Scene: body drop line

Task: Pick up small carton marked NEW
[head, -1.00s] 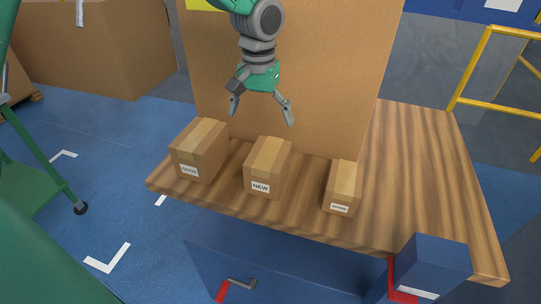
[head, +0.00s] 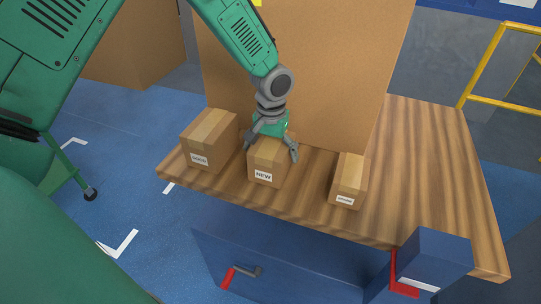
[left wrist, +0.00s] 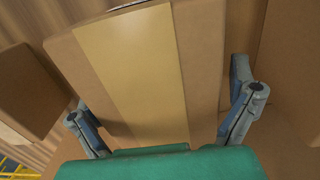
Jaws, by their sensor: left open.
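The small carton marked NEW (head: 268,164) stands upright in the middle of a row of three on the wooden table. It is brown, with a paler tape strip on top and a white label on its front. My left gripper (head: 270,152) is open, with its fingers down on either side of this carton's upper part. In the left wrist view, the carton's taped top (left wrist: 140,70) fills the middle between the two spread fingers (left wrist: 165,120). Whether the fingers touch its sides cannot be told. My right gripper is not in view.
A carton with a label reading GOOD (head: 210,140) stands close on the left. A smaller labelled carton (head: 349,181) stands on the right. A tall brown board (head: 330,70) rises behind them.

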